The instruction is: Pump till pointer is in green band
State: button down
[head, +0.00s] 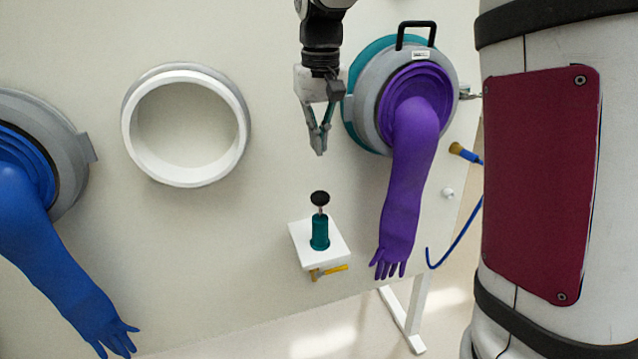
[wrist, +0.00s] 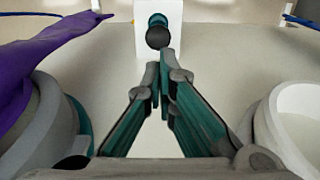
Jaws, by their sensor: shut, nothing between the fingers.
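A hand pump with a teal body (head: 320,232) and a black knob (head: 320,198) on a thin rod stands upright on a small white shelf (head: 336,248) on the pale panel. My gripper (head: 319,150) is above the pump in the head view, fingers pointing down, shut and empty. In the wrist view the fingertips (wrist: 161,75) are together, and the black knob (wrist: 159,37) shows just beyond them, apart from them. The rod is extended a little above the body. I see no gauge, pointer or green band in either view.
A purple glove (head: 410,180) hangs from a grey port ring right of my gripper and the pump. A blue glove (head: 60,250) hangs at far left. An empty white port ring (head: 130,127) is left of my gripper. A yellow-handled valve (head: 332,270) sits under the shelf.

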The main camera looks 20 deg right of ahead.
aim_at(319, 196)
notch_tip(319, 196, down, 11)
jog(key=shift+a+r+p, duration=0.1)
jog(key=shift+p, duration=0.55)
notch_tip(319, 196, down, 5)
jog(key=shift+r+b, duration=0.1)
jog(key=shift+b, duration=0.6)
jog(key=shift+s, duration=0.1)
jog(key=shift+r, duration=0.1)
